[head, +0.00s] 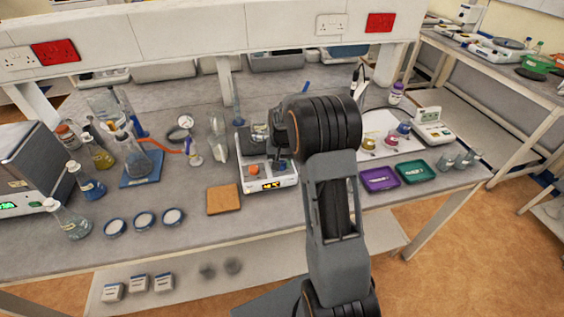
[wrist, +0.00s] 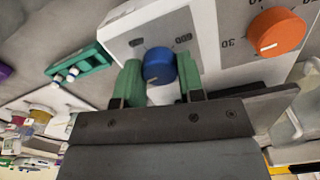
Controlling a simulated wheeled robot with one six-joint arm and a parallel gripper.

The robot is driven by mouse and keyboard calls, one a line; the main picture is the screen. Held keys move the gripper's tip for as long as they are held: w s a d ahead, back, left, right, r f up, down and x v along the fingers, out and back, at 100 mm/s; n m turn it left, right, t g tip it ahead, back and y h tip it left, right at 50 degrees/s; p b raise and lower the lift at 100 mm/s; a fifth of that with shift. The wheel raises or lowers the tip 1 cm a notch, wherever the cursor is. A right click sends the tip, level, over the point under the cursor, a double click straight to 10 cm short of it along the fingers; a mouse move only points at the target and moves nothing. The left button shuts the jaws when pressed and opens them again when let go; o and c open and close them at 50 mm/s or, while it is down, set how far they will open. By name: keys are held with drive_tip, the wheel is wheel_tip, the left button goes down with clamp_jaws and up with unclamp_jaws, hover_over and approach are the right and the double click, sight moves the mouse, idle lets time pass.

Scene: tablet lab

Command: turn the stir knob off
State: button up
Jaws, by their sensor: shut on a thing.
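The white stirring hotplate (head: 262,188) stands at the front of the bench, with an orange-lit display on its front. Its blue knob (wrist: 159,65) sits between the green fingertips of my gripper (wrist: 158,74), which are shut on it from both sides. A number that looks like 600 is printed near the blue knob, upside down. The orange knob (wrist: 277,32) is to the right in the wrist view and free of the gripper; it also shows in the head view (head: 254,170). In the head view my arm hides part of the hotplate's right side.
A wooden board (head: 224,199) lies left of the hotplate. Purple (head: 380,179) and green (head: 415,172) trays lie to the right. A flask stands on a blue-based stand (head: 141,170) farther left, with several flasks around it.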

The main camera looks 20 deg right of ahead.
drive_tip(key=shift+c, duration=0.4)
drive_tip(key=n+b, duration=0.1)
drive_tip(key=n, duration=0.2)
drive_tip(key=n+b, duration=0.1)
drive_tip(key=n, duration=0.3)
drive_tip(key=shift+n+b, duration=0.3)
drive_tip(key=shift+n, duration=0.1)
drive_tip(key=n+b, duration=0.1)
drive_tip(key=n, duration=0.3)
drive_tip(key=shift+n, duration=2)
drive_tip(key=o, duration=0.9)
drive_tip(key=shift+r, duration=0.15)
